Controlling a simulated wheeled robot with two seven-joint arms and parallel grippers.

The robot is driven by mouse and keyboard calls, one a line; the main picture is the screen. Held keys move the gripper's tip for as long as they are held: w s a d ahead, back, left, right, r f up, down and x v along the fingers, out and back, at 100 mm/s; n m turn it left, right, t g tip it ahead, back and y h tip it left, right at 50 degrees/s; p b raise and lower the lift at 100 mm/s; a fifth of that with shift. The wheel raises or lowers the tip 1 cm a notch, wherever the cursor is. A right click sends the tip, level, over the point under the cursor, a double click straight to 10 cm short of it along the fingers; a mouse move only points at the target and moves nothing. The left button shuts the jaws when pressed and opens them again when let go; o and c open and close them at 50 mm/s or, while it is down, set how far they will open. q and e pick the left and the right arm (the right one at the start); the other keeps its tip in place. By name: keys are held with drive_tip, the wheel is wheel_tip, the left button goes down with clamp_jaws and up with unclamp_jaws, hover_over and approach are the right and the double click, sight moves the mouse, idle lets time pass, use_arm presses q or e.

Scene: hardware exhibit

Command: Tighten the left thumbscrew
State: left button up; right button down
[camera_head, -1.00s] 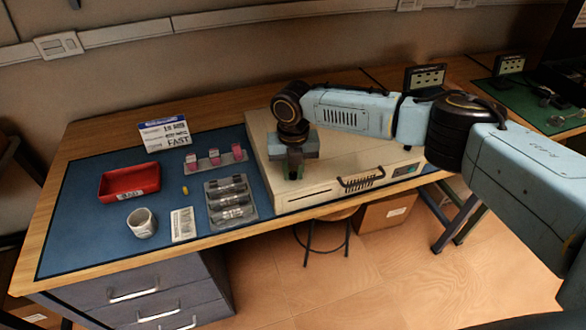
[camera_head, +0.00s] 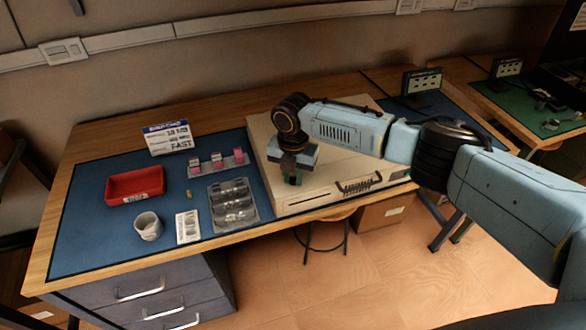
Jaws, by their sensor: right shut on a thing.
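A beige, flat equipment case (camera_head: 314,196) with a dark front handle lies on the workbench. My right gripper (camera_head: 290,180) points down at the left part of the case, near its front edge. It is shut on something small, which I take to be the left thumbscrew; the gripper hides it. No other thumbscrew can be made out at this size. My left gripper is not in view.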

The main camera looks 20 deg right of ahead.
drive_tip(key=m+p, duration=0.2)
drive_tip(key=m, duration=0.1)
drive_tip(key=shift+r+m, duration=0.15)
drive_tip(key=shift+m, duration=0.25)
drive_tip(key=m+p, duration=0.2)
drive_tip(key=m, duration=0.1)
drive_tip(key=shift+m, duration=0.3)
drive_tip(key=m+p, duration=0.1)
drive_tip(key=m, duration=0.2)
drive_tip(key=shift+w+m+p, duration=0.1)
drive_tip(key=shift+m+p, duration=0.3)
drive_tip(key=m+p, duration=0.1)
drive_tip(key=m, duration=0.3)
drive_tip(key=shift+p, duration=0.4)
drive_tip(key=m+p, duration=0.1)
drive_tip(key=m, duration=0.3)
drive_tip(key=m+p, duration=0.1)
drive_tip(key=m, duration=0.3)
drive_tip(key=shift+m, duration=0.3)
drive_tip(key=m, duration=0.3)
drive_tip(key=shift+m+p, duration=0.3)
drive_tip(key=shift+p, duration=0.1)
drive_tip(key=shift+d+m, duration=0.1)
drive_tip(key=shift+m, duration=1.7)
